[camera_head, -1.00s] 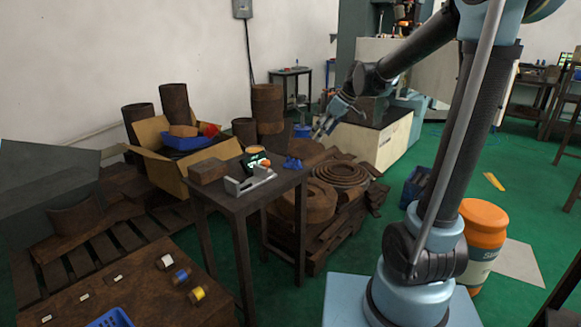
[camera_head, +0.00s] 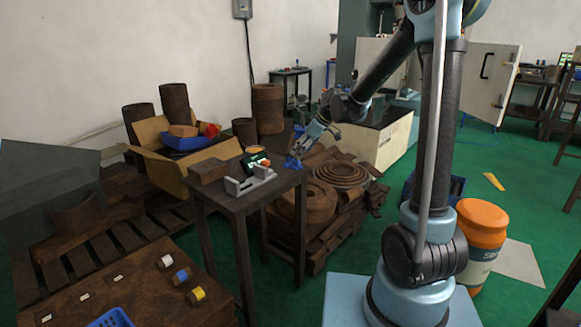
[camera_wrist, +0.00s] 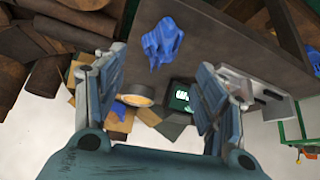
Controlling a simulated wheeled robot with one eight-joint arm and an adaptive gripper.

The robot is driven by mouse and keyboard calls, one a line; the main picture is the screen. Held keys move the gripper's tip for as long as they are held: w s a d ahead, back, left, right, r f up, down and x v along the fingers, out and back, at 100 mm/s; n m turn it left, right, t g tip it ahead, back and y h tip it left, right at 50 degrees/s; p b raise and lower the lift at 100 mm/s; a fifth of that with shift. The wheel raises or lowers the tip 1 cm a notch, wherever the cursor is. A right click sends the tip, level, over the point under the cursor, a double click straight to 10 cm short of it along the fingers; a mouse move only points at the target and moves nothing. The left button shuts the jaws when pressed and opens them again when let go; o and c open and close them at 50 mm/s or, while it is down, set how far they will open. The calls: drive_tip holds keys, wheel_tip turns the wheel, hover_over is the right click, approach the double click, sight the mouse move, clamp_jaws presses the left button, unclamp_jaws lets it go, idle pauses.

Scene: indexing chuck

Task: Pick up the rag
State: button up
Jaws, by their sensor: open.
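The rag is a small crumpled blue cloth (camera_head: 292,163) on the small dark table (camera_head: 236,201), near its right back corner. In the wrist view the rag (camera_wrist: 161,42) lies on the table top, ahead of and between the spread fingers. My gripper (camera_head: 299,152) is just above the rag in the head view, pointing down and to the left. In the wrist view my gripper (camera_wrist: 165,85) is open, with nothing between its fingers. Whether a fingertip touches the rag cannot be told.
On the same table are a grey metal bracket (camera_head: 250,181), a brown block (camera_head: 208,171) and a dark device with a lit green display (camera_head: 254,160). A cardboard box (camera_head: 180,160) stands behind. A pallet with round brown coils (camera_head: 342,178) is to the right.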

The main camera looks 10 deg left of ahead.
sight(293, 162)
drive_tip(key=shift+x, duration=3.25)
drive_tip(key=shift+c, duration=0.6)
drive_tip(key=c, duration=1)
